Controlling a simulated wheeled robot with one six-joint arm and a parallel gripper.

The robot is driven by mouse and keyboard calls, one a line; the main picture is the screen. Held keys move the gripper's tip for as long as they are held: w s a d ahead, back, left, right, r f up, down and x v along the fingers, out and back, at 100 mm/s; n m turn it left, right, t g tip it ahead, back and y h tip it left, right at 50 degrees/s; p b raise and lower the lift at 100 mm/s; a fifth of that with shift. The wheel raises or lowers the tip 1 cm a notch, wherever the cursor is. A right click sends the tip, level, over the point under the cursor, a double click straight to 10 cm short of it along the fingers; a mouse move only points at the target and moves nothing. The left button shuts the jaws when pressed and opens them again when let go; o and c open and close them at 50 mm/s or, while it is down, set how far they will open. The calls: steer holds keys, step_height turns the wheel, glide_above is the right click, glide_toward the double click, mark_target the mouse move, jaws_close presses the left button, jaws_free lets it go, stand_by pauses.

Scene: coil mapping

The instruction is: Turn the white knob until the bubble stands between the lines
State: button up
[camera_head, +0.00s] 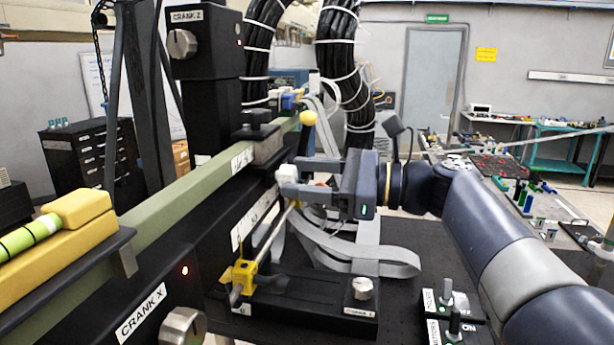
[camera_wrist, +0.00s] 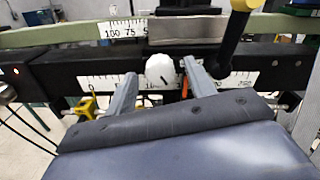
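The white knob (camera_wrist: 159,70) shows in the wrist view between my two fingertips, with a dark mark on its face. A narrow gap shows on each side of it. In the head view the white knob (camera_head: 287,173) is at the fingertips, partly hidden. My gripper (camera_head: 298,177) is open around or just in front of the knob; the exact depth is hard to tell. The gripper also shows in the wrist view (camera_wrist: 159,74). A green vial (camera_head: 30,235) with dark lines lies in a yellow level block at the far left. I cannot make out the bubble.
A yellow-ended lever (camera_head: 307,119) stands close by my fingers. A rod with a yellow clamp (camera_head: 243,275) runs below. A CRANK X knob (camera_head: 182,327), a CRANK Z knob (camera_head: 182,43) and toggle switches (camera_head: 447,298) are around. Grey ribbon cables (camera_head: 370,262) hang under the gripper.

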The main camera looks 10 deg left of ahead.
steer(key=c, duration=1)
steer(key=shift+o, duration=0.2)
steer(key=shift+n+b, duration=0.3)
steer(key=shift+n, duration=0.1)
steer(key=n+b, duration=0.1)
steer(key=n, duration=0.1)
steer(key=n+b, duration=0.2)
steer(key=shift+f+n, duration=0.2)
steer(key=shift+n, duration=0.2)
steer(key=n+b, duration=0.3)
steer(key=n, duration=0.2)
steer(key=shift+r, duration=0.1)
steer(key=shift+n, duration=0.3)
steer(key=o, duration=1)
